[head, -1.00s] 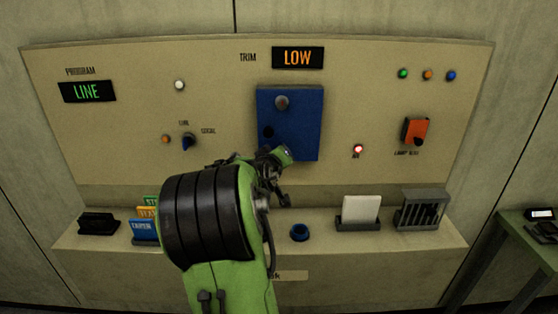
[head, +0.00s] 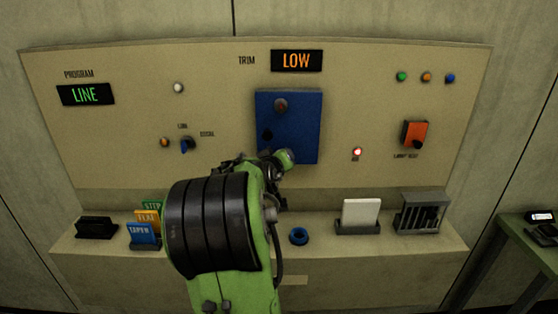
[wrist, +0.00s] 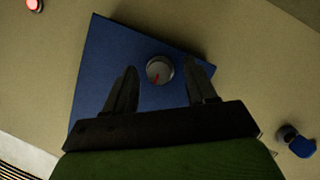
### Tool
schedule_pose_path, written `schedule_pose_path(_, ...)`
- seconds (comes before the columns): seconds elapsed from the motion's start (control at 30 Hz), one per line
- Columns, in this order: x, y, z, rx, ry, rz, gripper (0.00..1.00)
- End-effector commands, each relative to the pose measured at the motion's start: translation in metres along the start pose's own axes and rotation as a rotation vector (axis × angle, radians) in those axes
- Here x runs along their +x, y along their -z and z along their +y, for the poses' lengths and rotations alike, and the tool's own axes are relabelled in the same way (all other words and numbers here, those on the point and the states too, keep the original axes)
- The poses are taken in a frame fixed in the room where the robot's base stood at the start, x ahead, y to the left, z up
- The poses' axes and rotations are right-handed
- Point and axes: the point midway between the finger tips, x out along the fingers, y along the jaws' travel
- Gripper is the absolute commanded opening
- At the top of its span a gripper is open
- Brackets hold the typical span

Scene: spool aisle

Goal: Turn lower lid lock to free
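The blue lid (head: 300,125) is on the sloped panel. An upper round lock knob (head: 281,105) shows near its top, with a dark spot below it to the left. My gripper (head: 275,168) is at the lid's lower part, and its fingers are hard to make out there. In the wrist view, which looks turned over, the lid (wrist: 95,70) carries a round grey knob with a red mark (wrist: 160,70), apparently the lower lock. My open gripper (wrist: 160,66) has one finger on either side of this knob in the picture, with gaps. Contact cannot be told.
A blue selector (head: 187,145) is left of the lid. A lit red lamp (head: 357,152) and an orange switch (head: 415,134) are right of it.

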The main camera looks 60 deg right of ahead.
Motion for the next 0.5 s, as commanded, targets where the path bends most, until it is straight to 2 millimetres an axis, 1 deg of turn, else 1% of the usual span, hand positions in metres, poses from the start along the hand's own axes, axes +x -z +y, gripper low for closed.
schedule_pose_path(0.23, -0.001, 0.001, 0.001, 0.000, -0.002, 0.003, 0.57)
schedule_pose_path(0.3, -0.005, 0.002, 0.000, 0.001, -0.001, 0.005, 0.57)
schedule_pose_path(0.37, -0.013, 0.003, 0.000, 0.002, 0.000, 0.006, 0.57)
schedule_pose_path(0.47, -0.037, 0.003, 0.000, 0.003, 0.004, 0.009, 0.57)
schedule_pose_path(0.5, -0.049, 0.004, -0.001, 0.004, 0.005, 0.010, 0.57)
